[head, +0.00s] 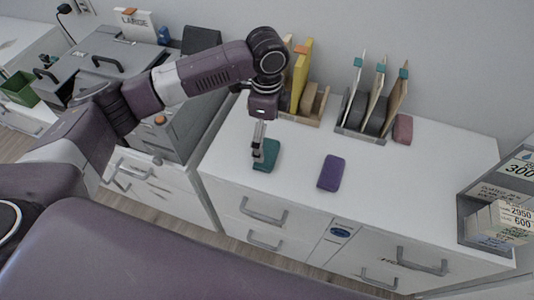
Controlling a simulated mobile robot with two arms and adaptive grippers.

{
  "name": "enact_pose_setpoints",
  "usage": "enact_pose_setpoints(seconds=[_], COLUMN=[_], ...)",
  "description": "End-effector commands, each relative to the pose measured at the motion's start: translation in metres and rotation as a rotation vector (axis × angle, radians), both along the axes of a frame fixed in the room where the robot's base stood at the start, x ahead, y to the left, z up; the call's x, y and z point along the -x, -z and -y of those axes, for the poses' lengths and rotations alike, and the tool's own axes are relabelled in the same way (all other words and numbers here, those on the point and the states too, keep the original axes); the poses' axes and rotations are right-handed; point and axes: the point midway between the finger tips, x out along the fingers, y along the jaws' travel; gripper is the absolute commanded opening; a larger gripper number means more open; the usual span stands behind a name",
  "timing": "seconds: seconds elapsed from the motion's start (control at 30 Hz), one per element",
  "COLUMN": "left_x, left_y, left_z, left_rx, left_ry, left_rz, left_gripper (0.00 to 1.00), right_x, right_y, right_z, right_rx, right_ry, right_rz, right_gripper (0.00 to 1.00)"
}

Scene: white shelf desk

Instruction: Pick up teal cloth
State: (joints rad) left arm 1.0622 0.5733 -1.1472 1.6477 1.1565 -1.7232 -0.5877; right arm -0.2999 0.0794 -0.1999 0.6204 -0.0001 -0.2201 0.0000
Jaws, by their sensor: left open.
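The teal cloth (267,156) lies flat on the white desk top (380,190), near its front left edge. My left gripper (259,158) points down over the left part of the cloth and hides some of it. It is open, and I cannot tell whether the fingertips touch the cloth. My right gripper is not in view.
A purple cloth (330,172) lies to the right of the teal one. A pink block (403,128) and file holders (362,130) stand at the back. A shelf with boxes (502,222) is at the right. The desk's middle right is clear.

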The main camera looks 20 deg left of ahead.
Motion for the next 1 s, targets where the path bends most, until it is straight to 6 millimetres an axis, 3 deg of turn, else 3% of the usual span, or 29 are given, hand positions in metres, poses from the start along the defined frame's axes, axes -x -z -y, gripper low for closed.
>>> enact_pose_setpoints(seconds=[0.4, 0.7, 1.0], left_x=[-0.001, -0.001, -0.001], left_y=[0.056, 0.064, 0.063], left_z=[0.0, 0.0, 0.0], left_rx=[0.001, 0.001, 0.001], left_ry=[0.0, 0.002, 0.001], left_rz=[0.0, 0.002, 0.003], left_gripper=[1.0, 1.0, 0.69], right_x=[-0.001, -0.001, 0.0], right_y=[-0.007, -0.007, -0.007], right_z=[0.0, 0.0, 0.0], right_rx=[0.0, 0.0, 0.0], right_ry=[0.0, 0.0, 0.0], right_rz=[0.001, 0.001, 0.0], right_gripper=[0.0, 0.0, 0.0])
